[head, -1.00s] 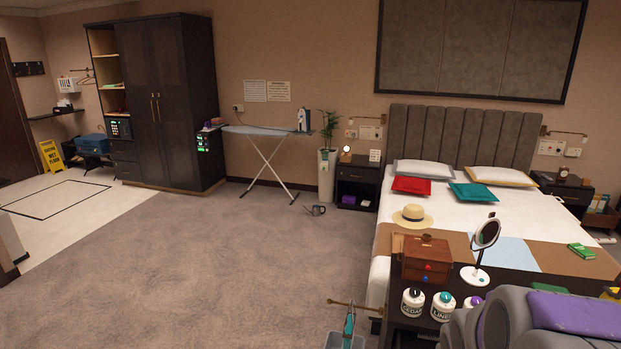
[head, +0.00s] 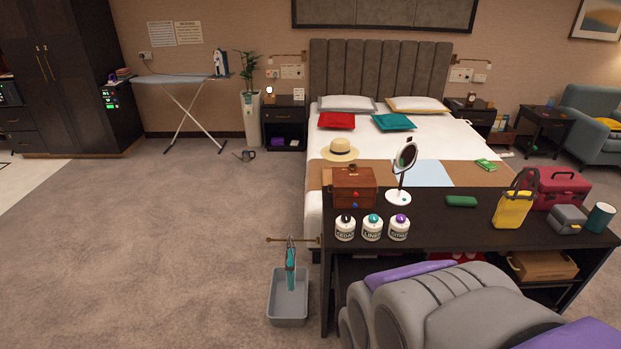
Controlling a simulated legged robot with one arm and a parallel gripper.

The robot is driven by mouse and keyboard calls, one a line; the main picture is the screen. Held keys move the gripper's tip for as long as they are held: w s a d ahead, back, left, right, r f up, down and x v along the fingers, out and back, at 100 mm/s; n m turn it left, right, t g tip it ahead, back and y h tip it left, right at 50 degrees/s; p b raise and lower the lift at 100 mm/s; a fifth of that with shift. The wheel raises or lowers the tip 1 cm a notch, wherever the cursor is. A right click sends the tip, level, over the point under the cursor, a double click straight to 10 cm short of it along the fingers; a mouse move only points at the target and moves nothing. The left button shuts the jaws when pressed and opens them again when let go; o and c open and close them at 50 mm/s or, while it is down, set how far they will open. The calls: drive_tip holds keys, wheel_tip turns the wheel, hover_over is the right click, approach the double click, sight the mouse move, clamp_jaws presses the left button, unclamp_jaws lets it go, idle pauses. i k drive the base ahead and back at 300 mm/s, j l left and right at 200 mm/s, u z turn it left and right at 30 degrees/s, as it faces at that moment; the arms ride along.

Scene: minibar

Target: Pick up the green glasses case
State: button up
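A small dark green case with rounded ends (head: 461,201), which looks like the glasses case, lies flat on the dark console table (head: 437,232) at the foot of the bed. It sits between the round white mirror (head: 398,196) on its left and a yellow bag (head: 511,209) on its right. Nothing covers it. My grey and purple body parts fill the bottom right, in front of the table. My gripper is not in view.
The table also holds a wooden box (head: 353,188), several jars, a red case (head: 561,187), a grey box (head: 567,220) and a teal cup (head: 599,218). A grey bin (head: 288,300) stands left of the table. Carpet at left is clear.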

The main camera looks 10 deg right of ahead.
sight(450, 200)
drive_tip(key=z, duration=1)
